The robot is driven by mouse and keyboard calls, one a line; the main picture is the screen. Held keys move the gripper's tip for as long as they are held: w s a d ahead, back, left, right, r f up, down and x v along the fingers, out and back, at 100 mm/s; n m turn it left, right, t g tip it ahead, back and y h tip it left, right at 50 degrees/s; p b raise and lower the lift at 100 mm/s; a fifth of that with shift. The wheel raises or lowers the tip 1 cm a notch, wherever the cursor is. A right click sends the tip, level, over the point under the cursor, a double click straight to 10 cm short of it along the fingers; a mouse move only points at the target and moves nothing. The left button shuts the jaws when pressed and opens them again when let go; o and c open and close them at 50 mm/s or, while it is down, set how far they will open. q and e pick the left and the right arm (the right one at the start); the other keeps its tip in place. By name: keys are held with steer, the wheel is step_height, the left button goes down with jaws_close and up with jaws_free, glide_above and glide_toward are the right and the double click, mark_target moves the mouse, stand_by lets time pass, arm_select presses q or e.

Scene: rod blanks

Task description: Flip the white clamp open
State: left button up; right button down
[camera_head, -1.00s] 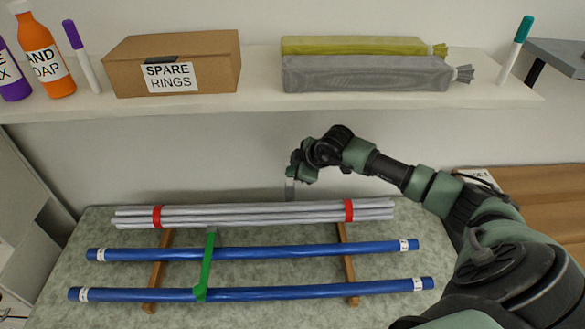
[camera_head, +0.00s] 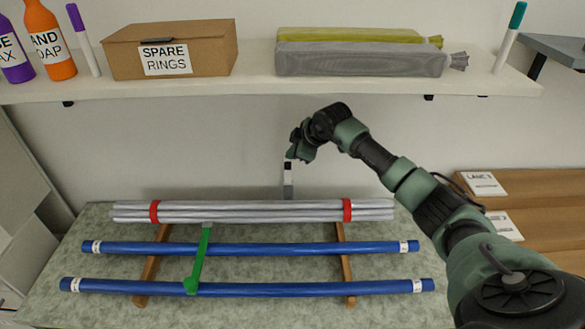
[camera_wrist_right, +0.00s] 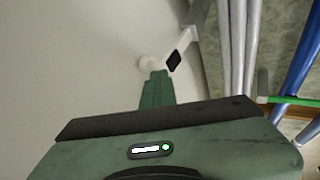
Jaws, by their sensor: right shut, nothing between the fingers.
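The white clamp (camera_head: 288,180) stands upright behind the bundle of grey rods (camera_head: 260,210), clear of the rods. In the right wrist view its pale arm (camera_wrist_right: 194,28) ends in a black pad (camera_wrist_right: 174,61) and a round white knob (camera_wrist_right: 150,63). My right gripper (camera_head: 291,155) is at the clamp's top end, shut with nothing in it. In the wrist view its green fingertips (camera_wrist_right: 156,76) are right at the knob; I cannot tell whether they touch. The clamp's foot is hidden behind the bundle. My left gripper is out of view.
A green clamp (camera_head: 199,258) lies across two blue rods (camera_head: 300,247) on the wooden rack (camera_head: 341,237). Red bands (camera_head: 347,209) hold the grey bundle. A shelf (camera_head: 250,88) with a box (camera_head: 172,52) and grey roll (camera_head: 360,61) runs above my right arm.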

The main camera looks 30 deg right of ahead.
steer(key=b+v, duration=0.2)
steer(key=v, duration=0.5)
steer(key=shift+s+r, duration=0.25)
steer(key=shift+r, duration=0.05)
